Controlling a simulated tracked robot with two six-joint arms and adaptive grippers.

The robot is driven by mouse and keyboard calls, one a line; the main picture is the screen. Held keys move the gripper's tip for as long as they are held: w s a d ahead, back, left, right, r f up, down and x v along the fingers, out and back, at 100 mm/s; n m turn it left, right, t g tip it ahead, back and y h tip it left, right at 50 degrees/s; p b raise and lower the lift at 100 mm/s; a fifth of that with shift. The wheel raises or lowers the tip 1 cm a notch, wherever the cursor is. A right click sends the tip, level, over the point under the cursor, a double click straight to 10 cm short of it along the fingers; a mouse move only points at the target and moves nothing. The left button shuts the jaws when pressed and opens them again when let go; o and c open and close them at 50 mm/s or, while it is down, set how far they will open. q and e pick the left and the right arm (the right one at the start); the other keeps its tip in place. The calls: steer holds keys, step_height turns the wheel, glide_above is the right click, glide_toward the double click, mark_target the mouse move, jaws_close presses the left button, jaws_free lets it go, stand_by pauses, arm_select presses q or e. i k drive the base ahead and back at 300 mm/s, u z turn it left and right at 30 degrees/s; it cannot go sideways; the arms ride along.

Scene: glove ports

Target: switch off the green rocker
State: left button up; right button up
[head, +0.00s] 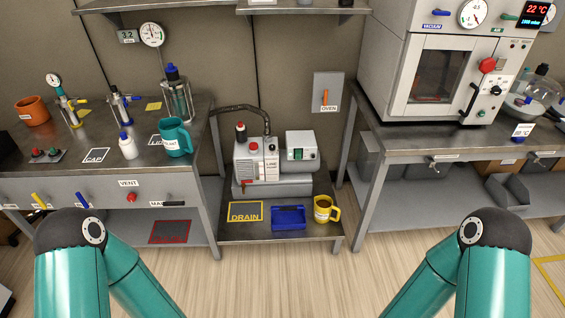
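A small green rocker (298,153) sits on the front of a light grey box (312,139), on the right part of the pump unit on the low middle stand. It is too small to tell which way it is tipped. My two teal arms show only as elbows and links at the lower left and lower right. Neither gripper is in the picture, and both arms are well apart from the rocker.
The pump (250,160) stands left of the box, with a dark hose rising behind it. A blue tray (289,217) and a yellow mug (325,209) stand in front. Benches flank the stand: cluttered left, oven (432,75) right. The floor in front is clear.

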mark_target(298, 152)
steer(key=z, duration=0.2)
steer(key=i, duration=0.85)
steer(key=u, duration=0.1)
steer(key=k, duration=0.6)
steer(key=z, duration=0.15)
steer(key=i, duration=1.1)
steer(key=z, duration=0.5)
steer(key=i, duration=0.4)
steer(key=z, duration=0.2)
